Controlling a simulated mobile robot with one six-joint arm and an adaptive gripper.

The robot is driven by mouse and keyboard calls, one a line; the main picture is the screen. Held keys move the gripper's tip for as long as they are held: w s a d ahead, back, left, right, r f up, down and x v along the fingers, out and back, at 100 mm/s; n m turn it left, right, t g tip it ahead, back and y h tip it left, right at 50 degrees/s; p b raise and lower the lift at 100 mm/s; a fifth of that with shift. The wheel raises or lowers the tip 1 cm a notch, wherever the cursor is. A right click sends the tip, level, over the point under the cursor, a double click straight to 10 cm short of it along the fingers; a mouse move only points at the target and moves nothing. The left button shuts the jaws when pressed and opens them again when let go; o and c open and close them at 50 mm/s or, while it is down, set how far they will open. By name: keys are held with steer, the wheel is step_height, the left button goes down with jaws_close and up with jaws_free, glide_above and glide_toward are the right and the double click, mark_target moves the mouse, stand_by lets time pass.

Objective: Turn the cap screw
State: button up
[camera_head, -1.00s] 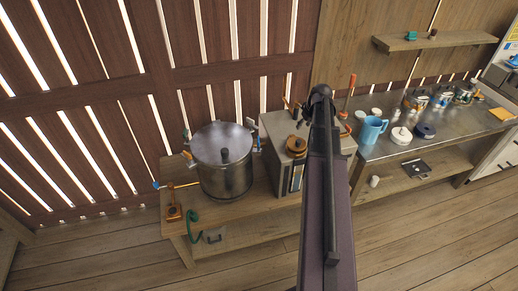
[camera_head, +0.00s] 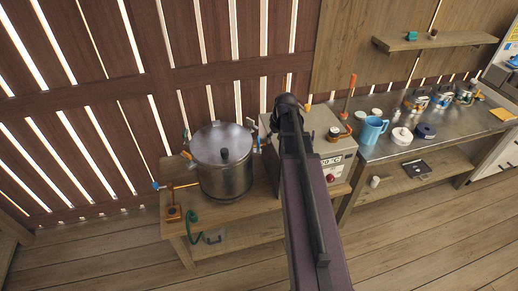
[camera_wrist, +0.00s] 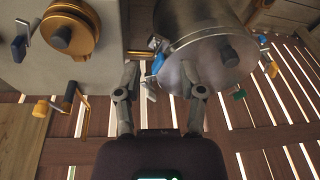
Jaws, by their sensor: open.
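I cannot tell for sure which part is the cap screw. A round orange cap (camera_wrist: 84,18) with a dark central knob (camera_wrist: 61,38) sits on a pale box (camera_wrist: 105,65) at the upper left of the wrist view. Beside it is a metal pot (camera_head: 225,178) with a lid (camera_wrist: 205,68), a dark lid knob (camera_head: 225,154) and small coloured clamps around the rim.
The box (camera_head: 336,160) shows a temperature readout and stands on a wooden bench (camera_head: 255,207). To the right, a metal counter (camera_head: 455,128) holds a blue jug (camera_head: 371,130) and several jars. A slatted wall (camera_head: 110,60) stands close behind. The floor in front is clear.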

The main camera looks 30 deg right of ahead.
steer(key=s+a, duration=0.1)
steer(key=a, duration=0.6)
steer(key=shift+s+a+f+g, duration=0.25)
steer(key=shift+s+f+g, duration=0.05)
steer(key=shift+f, duration=0.1)
steer(key=s+a+f+g+b, duration=0.1)
steer(key=s+a, duration=0.3)
steer(key=a, duration=0.4)
steer(key=s+a+b, duration=0.1)
steer(key=s+a, duration=0.4)
steer(key=a, duration=0.4)
steer(key=shift+a+f+g+h, duration=0.25)
steer(key=shift+f+g+h, duration=0.15)
